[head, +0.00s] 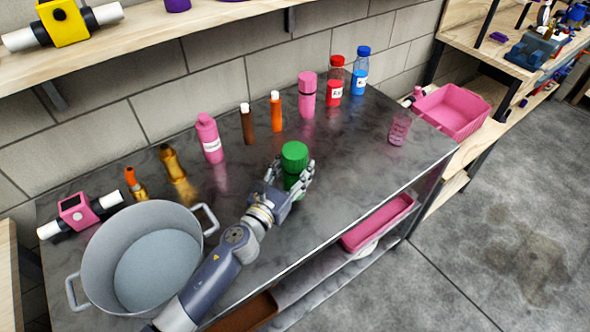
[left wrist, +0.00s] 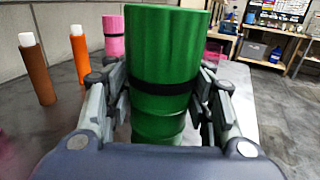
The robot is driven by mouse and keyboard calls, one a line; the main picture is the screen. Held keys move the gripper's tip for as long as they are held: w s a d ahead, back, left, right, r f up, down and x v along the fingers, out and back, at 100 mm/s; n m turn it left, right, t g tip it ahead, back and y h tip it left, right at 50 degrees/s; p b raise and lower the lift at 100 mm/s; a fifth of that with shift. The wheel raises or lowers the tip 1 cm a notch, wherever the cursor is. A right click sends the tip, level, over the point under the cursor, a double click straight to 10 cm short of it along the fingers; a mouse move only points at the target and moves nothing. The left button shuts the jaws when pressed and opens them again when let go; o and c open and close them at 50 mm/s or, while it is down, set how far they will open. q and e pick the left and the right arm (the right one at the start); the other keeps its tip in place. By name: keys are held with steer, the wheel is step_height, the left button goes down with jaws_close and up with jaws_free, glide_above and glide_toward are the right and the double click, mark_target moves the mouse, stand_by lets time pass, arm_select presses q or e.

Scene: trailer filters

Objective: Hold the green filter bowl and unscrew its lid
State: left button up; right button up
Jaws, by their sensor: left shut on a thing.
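The green filter bowl (head: 293,183) stands upright on the dark table. Its green ribbed lid (head: 294,155) is on top, with a dark band below it. My left gripper (head: 290,183) is shut on the bowl below the lid, and its fingers hide part of the bowl in the head view. In the left wrist view the lid (left wrist: 166,42) and the bowl (left wrist: 158,124) stand between the two fingers, lid above them. My right gripper is in neither view.
A large grey pot (head: 140,262) stands at the table's left. Several bottles, including a pink one (head: 209,138) and a red one (head: 334,82), line the back. A pink cup (head: 399,128) stands right.

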arm_select(q)
steer(key=s+r+b, duration=0.1)
steer(key=s, duration=1.5)
steer(key=shift+r, duration=0.1)
steer(key=o, duration=0.7)
steer(key=shift+w, duration=0.1)
steer(key=c, duration=1)
